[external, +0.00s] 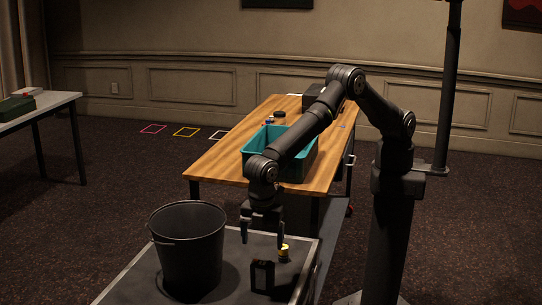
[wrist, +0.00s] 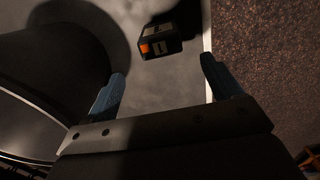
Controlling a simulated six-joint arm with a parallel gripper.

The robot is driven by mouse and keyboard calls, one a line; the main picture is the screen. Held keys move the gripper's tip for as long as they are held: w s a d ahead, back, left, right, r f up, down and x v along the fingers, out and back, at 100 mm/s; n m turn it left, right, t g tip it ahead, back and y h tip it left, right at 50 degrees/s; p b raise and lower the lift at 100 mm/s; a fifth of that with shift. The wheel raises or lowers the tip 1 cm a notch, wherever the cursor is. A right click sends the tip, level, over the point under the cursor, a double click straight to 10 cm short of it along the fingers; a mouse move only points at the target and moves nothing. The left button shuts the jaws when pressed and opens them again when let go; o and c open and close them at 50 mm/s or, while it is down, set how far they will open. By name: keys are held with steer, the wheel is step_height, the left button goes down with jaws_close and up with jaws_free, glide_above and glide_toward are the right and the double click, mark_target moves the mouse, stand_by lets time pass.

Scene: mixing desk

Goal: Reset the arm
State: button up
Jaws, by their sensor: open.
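My gripper (external: 261,238) hangs pointing down over the grey-topped cart (external: 235,260), to the right of the black bucket. Its fingers are apart. In the wrist view my gripper (wrist: 163,70) shows two blue-grey fingertips with nothing between them. A small black box (external: 262,278) stands on the cart, lower in the external picture than the fingers. What seems to be the same box (wrist: 160,40), with an orange and a pale patch, lies beyond the fingertips in the wrist view, apart from them.
The black bucket (external: 189,245) stands at the cart's left; its dark side (wrist: 45,55) fills the wrist view's left. Behind is a wooden table (external: 215,163) with a teal bin (external: 300,170) and several small items.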

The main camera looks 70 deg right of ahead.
mark_target(263, 263)
step_height(263, 263, down, 12)
steer(key=shift+f, duration=0.15)
step_height(263, 263, up, 3)
steer(key=shift+r, duration=0.55)
